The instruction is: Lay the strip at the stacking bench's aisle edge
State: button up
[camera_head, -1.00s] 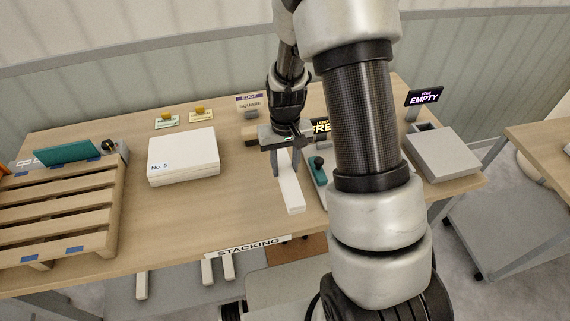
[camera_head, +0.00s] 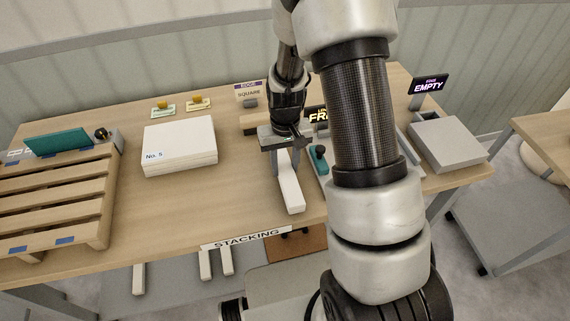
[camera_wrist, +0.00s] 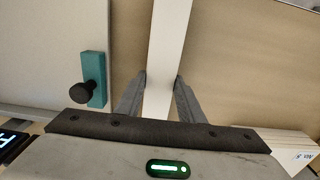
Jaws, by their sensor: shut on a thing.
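A white strip (camera_head: 290,190) shows at the middle of the stacking bench (camera_head: 215,215), pointing toward the bench's front edge. My gripper (camera_head: 284,170) is shut on the strip near its far end. In the wrist view, the two grey fingers (camera_wrist: 159,88) press on both sides of the strip (camera_wrist: 166,45), which runs away between them. The strip's near end is close to the front edge that bears the STACKING label (camera_head: 246,238). I cannot tell whether the strip touches the bench top. Its far end is hidden by my gripper.
A white stack marked No. 5 (camera_head: 180,146) stands left of the strip, with a wooden pallet (camera_head: 55,205) farther left. A teal block with a black knob (camera_head: 320,158) is just right of the strip. A grey tray (camera_head: 447,145) is at the right.

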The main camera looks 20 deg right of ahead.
jog(key=shift+f+b, duration=0.5)
jog(key=shift+f, duration=0.1)
jog(key=o, duration=1.4)
jog(key=shift+c, duration=0.2)
